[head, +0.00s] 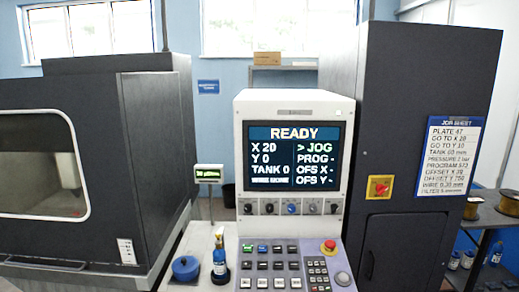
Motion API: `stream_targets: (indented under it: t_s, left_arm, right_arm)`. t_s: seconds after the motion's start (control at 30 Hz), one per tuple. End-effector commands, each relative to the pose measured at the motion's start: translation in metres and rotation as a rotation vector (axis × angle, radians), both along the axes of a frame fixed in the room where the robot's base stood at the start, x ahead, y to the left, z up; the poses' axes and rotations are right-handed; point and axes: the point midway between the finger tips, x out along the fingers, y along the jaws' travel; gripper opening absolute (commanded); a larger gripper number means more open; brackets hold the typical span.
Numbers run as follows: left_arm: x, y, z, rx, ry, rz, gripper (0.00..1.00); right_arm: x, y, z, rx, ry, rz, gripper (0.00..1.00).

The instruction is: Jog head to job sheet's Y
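The control console's screen (293,157) reads READY, X 20, Y 0 and TANK 0 on the left. On its right, a ">" marks JOG, above PROG -, OFS X - and OFS Y -. The job sheet (448,156) hangs on the dark cabinet at the right. It reads GO TO X 20 and what looks like GO TO Y 10; its lower lines are small. A row of knobs (291,208) sits under the screen, one of them blue. The keypad (270,265) with dark, green and blue keys lies below. Neither gripper is in view.
A red emergency button (328,247) sits right of the keys. A red switch on a yellow plate (380,187) is on the cabinet. The dark machine enclosure (150,150) stands left.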

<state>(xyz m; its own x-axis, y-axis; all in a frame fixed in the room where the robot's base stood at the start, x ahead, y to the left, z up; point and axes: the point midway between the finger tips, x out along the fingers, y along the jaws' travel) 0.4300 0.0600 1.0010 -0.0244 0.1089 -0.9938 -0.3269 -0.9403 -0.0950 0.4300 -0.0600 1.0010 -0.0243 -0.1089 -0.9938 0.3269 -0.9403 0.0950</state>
Motion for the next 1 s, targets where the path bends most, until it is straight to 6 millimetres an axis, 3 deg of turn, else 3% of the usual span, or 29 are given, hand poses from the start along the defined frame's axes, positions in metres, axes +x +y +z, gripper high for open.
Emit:
stream_targets:
  t_s: [0.17,1.0]
  left_arm:
    - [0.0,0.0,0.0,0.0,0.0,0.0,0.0]
    - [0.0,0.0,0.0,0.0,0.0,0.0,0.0]
  right_arm:
    - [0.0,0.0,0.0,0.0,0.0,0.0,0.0]
    - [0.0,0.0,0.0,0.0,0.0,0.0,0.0]
